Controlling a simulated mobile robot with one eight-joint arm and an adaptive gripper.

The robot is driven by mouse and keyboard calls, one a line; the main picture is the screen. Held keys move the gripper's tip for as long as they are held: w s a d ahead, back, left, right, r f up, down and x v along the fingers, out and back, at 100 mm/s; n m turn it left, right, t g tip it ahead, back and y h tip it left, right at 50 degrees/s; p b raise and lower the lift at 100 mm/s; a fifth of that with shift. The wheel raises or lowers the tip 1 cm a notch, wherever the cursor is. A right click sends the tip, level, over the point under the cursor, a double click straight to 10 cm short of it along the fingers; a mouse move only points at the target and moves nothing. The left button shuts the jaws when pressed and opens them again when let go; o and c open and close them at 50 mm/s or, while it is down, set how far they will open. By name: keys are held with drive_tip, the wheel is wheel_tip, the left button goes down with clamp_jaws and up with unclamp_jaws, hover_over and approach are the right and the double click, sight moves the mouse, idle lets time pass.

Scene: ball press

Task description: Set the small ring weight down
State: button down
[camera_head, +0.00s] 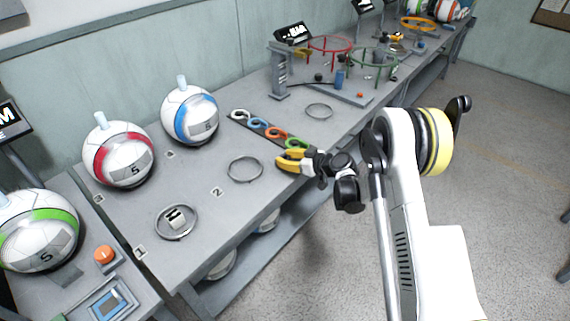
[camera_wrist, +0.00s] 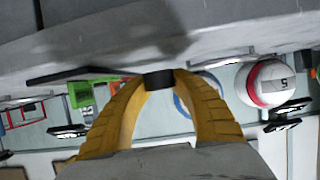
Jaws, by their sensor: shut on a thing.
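My gripper (camera_head: 284,161) has yellow fingers and is low over the front edge of the grey bench (camera_head: 205,185), just in front of the strip of coloured hooks. In the wrist view the fingertips (camera_wrist: 158,79) are shut on a small dark piece (camera_wrist: 158,80), which I take to be the small ring weight. Its full shape is hidden by the fingers. In the head view the held piece cannot be made out, and I cannot tell whether it touches the bench.
A dark strip (camera_head: 268,130) carries several coloured hooks. Metal rings lie at the bench's middle (camera_head: 245,169) and front left (camera_head: 177,221), the latter around a small pale block (camera_head: 177,218). Striped balls (camera_head: 118,154) stand left. A red-and-green hoop rig (camera_head: 330,44) stands behind.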

drive_tip(key=shift+f, duration=0.8)
drive_tip(key=shift+r, duration=0.15)
drive_tip(key=c, duration=1.1)
unclamp_jaws()
